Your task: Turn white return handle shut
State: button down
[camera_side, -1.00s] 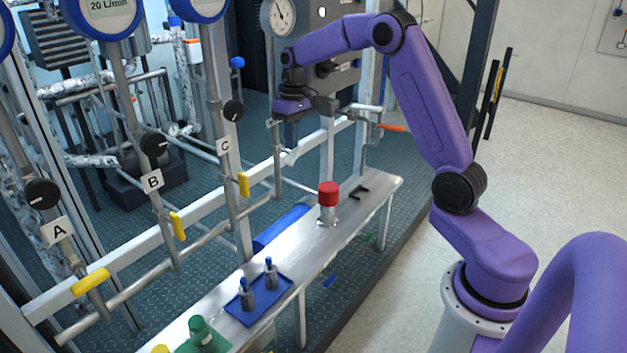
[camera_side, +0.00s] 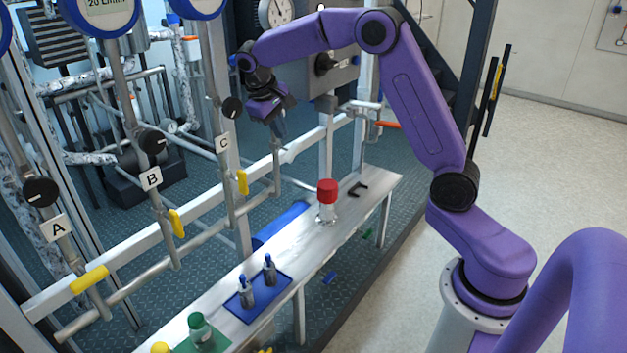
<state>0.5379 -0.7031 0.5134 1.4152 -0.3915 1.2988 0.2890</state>
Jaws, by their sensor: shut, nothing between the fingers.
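My gripper (camera_side: 279,135) is shut and empty. It points down at the top of the vertical return pipe (camera_side: 277,175), just right of post C. A small white piece (camera_side: 288,156) shows beside this pipe, against the white rail; it looks like the white return handle, but it blends with the rail and I cannot tell its angle. The fingertips are a little above it. I cannot tell whether they touch the pipe or valve.
Yellow handles sit on lines A (camera_side: 89,279), B (camera_side: 177,223) and C (camera_side: 243,182). An orange handle (camera_side: 387,125) is to the right. The steel bench (camera_side: 300,243) below carries a red-capped bottle (camera_side: 327,200) and a blue tray (camera_side: 262,306).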

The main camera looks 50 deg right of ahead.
jog(key=s+a+r+n+t+y, duration=0.1)
jog(key=a+r+n, duration=0.2)
jog(key=r, duration=0.2)
jog(key=s+a+f+n+y, duration=0.25)
jog(key=s+a, duration=0.35)
jog(key=s, duration=0.4)
jog(key=s+a+f+n+y, duration=0.1)
jog(key=s+a+n, duration=0.4)
jog(key=s, duration=0.5)
jog(key=w+d+r+m+t+h, duration=0.1)
jog(key=w+d+r+m, duration=0.35)
jog(key=w+d, duration=0.35)
jog(key=w+d+r+m+t+h, duration=0.25)
jog(key=w+d+m, duration=0.4)
jog(key=w, duration=0.35)
jog(key=g, duration=0.1)
send_over(294, 144)
jog(key=s+a, duration=0.1)
jog(key=a, duration=0.1)
jog(key=shift+y, duration=0.4)
notch_tip(294, 144, down, 10)
jog(key=shift+d+f, duration=0.1)
jog(key=shift+f, duration=0.15)
jog(key=shift+d+f, duration=0.5)
jog(key=shift+f, duration=0.25)
